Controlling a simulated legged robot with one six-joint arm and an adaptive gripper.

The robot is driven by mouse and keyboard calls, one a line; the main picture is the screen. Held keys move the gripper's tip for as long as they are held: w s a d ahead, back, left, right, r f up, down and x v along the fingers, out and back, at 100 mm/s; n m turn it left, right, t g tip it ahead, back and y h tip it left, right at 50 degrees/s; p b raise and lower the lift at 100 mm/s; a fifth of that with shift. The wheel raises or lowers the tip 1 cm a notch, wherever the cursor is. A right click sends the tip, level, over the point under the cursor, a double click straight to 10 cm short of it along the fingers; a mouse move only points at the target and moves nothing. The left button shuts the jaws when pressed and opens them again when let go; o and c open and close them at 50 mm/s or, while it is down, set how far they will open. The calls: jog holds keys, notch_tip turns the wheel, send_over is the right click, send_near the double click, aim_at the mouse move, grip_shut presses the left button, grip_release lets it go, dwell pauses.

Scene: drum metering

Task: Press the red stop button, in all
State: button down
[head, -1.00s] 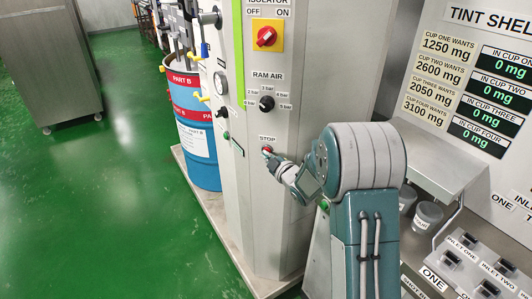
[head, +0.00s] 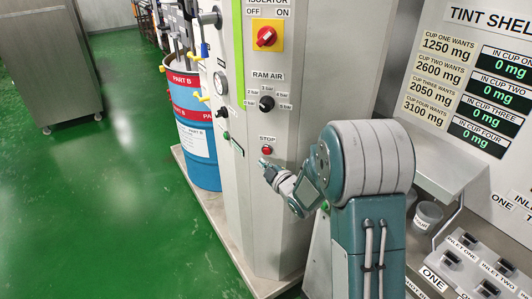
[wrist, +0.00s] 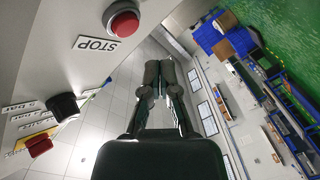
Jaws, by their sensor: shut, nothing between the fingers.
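The red stop button (head: 267,150) sits on the grey cabinet face under a STOP label. In the wrist view the red button (wrist: 124,22) shows at the top, with the STOP label (wrist: 97,43) upside down beside it. My gripper (head: 263,162) is just below and slightly left of the button in the head view, apart from it as far as I can tell. In the wrist view my gripper (wrist: 160,66) has its fingers together with nothing between them, and a gap shows between the fingertips and the button.
Above the button are a black ram air knob (head: 266,103) and a red isolator switch (head: 266,37). A green button (head: 227,135) is on the cabinet's left face. A blue drum (head: 197,150) stands left. The shelf with cups (head: 428,214) is at right.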

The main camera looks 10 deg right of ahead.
jog(key=shift+s+a, duration=0.3)
jog(key=shift+s, duration=0.3)
jog(key=shift+s+a, duration=0.3)
jog(key=shift+s, duration=0.25)
jog(key=s+d+r+m+g+h, duration=0.35)
jog(key=s+r+m+h, duration=0.3)
jog(key=s+r, duration=0.35)
jog(key=s+a+m+g, duration=0.3)
jog(key=s+m+g, duration=0.4)
jog(key=s, duration=1.7)
jog(key=shift+s+r+y, duration=0.2)
jog(key=shift+r+y, duration=0.1)
jog(key=shift+y, duration=0.15)
